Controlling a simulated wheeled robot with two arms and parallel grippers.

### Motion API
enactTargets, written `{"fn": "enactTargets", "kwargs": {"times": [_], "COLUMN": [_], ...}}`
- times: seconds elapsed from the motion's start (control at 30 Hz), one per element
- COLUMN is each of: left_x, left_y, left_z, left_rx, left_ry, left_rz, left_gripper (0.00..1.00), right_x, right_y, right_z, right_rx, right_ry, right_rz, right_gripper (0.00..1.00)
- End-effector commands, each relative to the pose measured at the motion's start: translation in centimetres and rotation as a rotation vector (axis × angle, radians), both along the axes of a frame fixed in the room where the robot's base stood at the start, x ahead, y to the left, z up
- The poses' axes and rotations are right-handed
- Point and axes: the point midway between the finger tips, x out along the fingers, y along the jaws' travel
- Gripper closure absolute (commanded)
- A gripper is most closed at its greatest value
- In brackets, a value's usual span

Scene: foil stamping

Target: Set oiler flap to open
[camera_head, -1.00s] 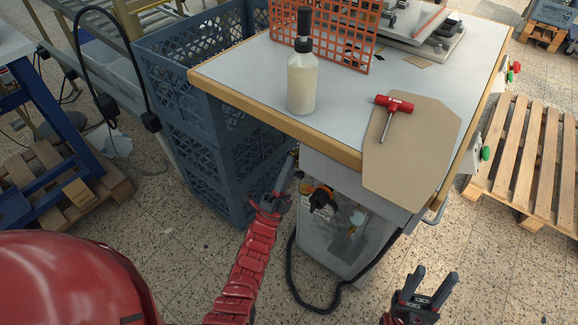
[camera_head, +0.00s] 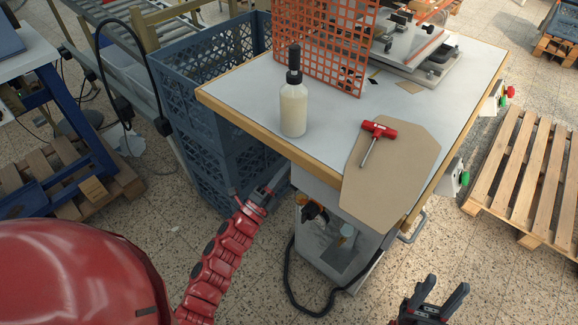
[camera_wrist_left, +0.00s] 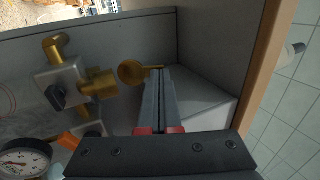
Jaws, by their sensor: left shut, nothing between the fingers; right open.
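The cabinet (camera_head: 345,275) under the table holds the pneumatic fittings. In the left wrist view, a round brass disc on a thin stem (camera_wrist_left: 131,72), possibly the oiler flap, is just left of my left gripper's tips (camera_wrist_left: 159,76). I cannot tell whether they touch, nor whether the disc is open or closed. My left gripper is shut and empty; in the head view it (camera_head: 282,176) is at the cabinet's left side, under the table edge. My right gripper (camera_head: 440,290) is open and empty at the bottom right, above the floor.
In the left wrist view are a brass-and-grey valve (camera_wrist_left: 68,84), an orange part (camera_wrist_left: 69,140) and a gauge (camera_wrist_left: 22,160). A bottle (camera_head: 293,108) and a red-handled tool (camera_head: 379,130) are on the table (camera_head: 245,92). Blue crates (camera_head: 188,100) stand left of it.

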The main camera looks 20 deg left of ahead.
Motion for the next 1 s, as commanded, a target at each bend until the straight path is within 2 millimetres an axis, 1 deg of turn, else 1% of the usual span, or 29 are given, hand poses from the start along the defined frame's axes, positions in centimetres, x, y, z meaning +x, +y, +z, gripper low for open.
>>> {"fn": "enactTargets", "kwargs": {"times": [0.03, 0.2, 0.4, 0.53, 0.73, 1.0], "left_x": [0.1, 0.8, 1.6, 2.1, 2.8, 3.5], "left_y": [-0.3, -0.6, -0.9, -0.9, -1.0, -1.3], "left_z": [1.4, 2.0, 2.2, 2.2, 2.3, 2.3], "left_rx": [0.02, 0.076, 0.129, 0.151, 0.142, 0.142], "left_ry": [0.036, 0.189, 0.328, 0.396, 0.391, 0.391], "left_rz": [-0.006, -0.006, -0.006, -0.003, -0.002, -0.001], "left_gripper": [1.0, 1.0, 1.0, 1.0, 1.0, 1.0], "right_x": [0.0, 0.0, 0.0, 0.0, 0.0, 0.0], "right_y": [0.0, 0.0, 0.0, 0.0, 0.0, 0.0], "right_z": [1.7, 4.5, 6.4, 7.0, 7.3, 7.2], "right_rx": [0.0, 0.0, 0.0, 0.0, 0.0, 0.0], "right_ry": [0.0, 0.0, 0.0, 0.0, 0.0, 0.0], "right_rz": [0.0, 0.0, 0.0, 0.0, 0.0, 0.0], "right_gripper": [0.5, 0.5, 0.5, 0.5, 0.5, 0.5]}}
